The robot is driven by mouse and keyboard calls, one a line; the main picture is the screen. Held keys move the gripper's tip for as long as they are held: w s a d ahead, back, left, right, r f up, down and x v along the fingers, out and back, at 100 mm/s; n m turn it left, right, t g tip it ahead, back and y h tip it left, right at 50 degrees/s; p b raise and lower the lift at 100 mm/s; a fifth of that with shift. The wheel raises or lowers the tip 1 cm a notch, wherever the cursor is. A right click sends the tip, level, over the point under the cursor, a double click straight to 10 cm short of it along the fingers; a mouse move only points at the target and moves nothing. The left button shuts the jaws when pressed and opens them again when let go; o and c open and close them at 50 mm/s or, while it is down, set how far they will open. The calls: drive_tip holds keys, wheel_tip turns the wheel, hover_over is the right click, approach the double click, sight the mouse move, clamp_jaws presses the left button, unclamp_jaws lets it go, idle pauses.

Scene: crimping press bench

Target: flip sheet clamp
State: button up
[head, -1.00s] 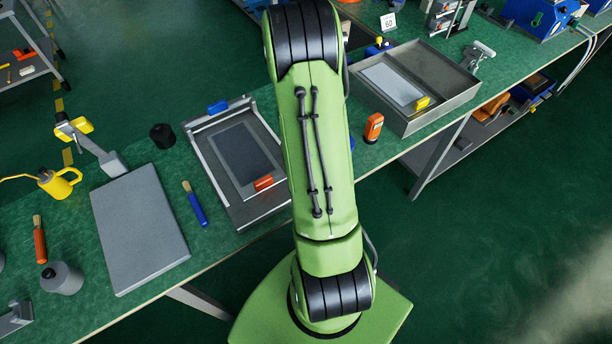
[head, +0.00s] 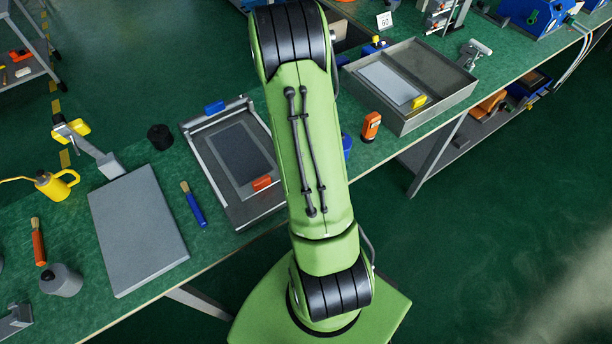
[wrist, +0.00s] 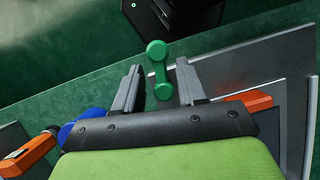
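My gripper (wrist: 159,68) is open in the wrist view, its two grey fingers apart. A green dumbbell-shaped piece (wrist: 158,70) shows between the fingers, with its far knob past the tips; I cannot tell whether they touch it. Beside it on the right is a grey framed tray (wrist: 240,68) with an orange block (wrist: 250,101) at its edge. In the head view this tray (head: 268,208) has the orange block (head: 262,183) at its near edge and a blue block (head: 214,107) at its far edge. My arm hides the gripper and green piece there. No part is clearly identifiable as the sheet clamp.
An orange handheld device (head: 370,126) and a deep grey tray (head: 440,110) with a yellow block (head: 419,102) are on the right. A black machine part (wrist: 175,12) tops the wrist view.

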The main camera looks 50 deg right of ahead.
drive_tip(key=p+v, duration=0.4)
drive_tip(key=v, duration=1.1)
drive_tip(key=shift+d+r, duration=0.15)
drive_tip(key=shift+r, duration=0.2)
drive_tip(key=shift+w, duration=0.15)
drive_tip(key=s+a+r+n+t+h, duration=0.15)
drive_tip(key=a+r+t, duration=0.25)
drive_tip(key=a+r, duration=0.65)
drive_tip(key=s+a+r+n+t, duration=0.2)
drive_tip(key=s+a+t, duration=0.3)
drive_tip(key=s+a, duration=0.3)
drive_tip(key=a+n, duration=0.1)
drive_tip(key=a, duration=0.2)
drive_tip(key=shift+s+r+t, duration=0.15)
drive_tip(key=shift+r+t, duration=0.15)
